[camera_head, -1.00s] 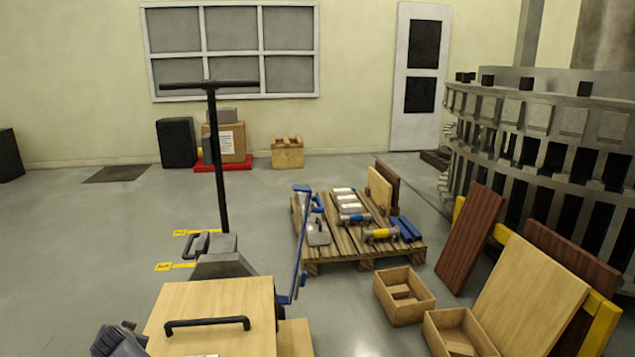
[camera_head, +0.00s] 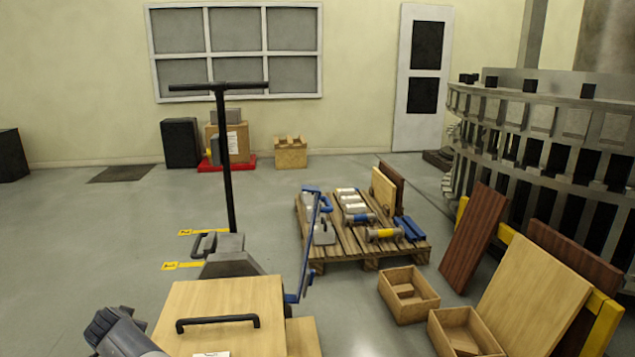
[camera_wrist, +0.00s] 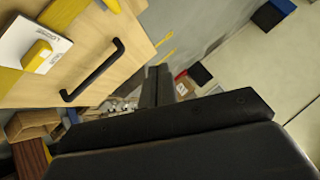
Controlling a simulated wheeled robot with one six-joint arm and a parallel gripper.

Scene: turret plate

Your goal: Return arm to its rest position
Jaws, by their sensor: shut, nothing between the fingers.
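My gripper (camera_head: 103,322) is at the bottom left of the head view, beside the left edge of a light wooden case with a black handle (camera_head: 218,321). It is clear of that case and holds nothing. In the wrist view, my gripper's dark fingers (camera_wrist: 158,85) are shut together. The wooden case (camera_wrist: 135,35) is at the upper left there, with its black handle running diagonally. A white card (camera_wrist: 28,45) and a yellow block (camera_wrist: 37,55) lie on it. Much of my arm is outside the head view.
A wooden pallet (camera_head: 345,240) bears several tools ahead. Open wooden boxes (camera_head: 405,312) and leaning boards (camera_head: 535,290) stand at the right. A black T-handle (camera_head: 226,165) rises behind the wooden case. A black box (camera_head: 181,143) stands by the far wall.

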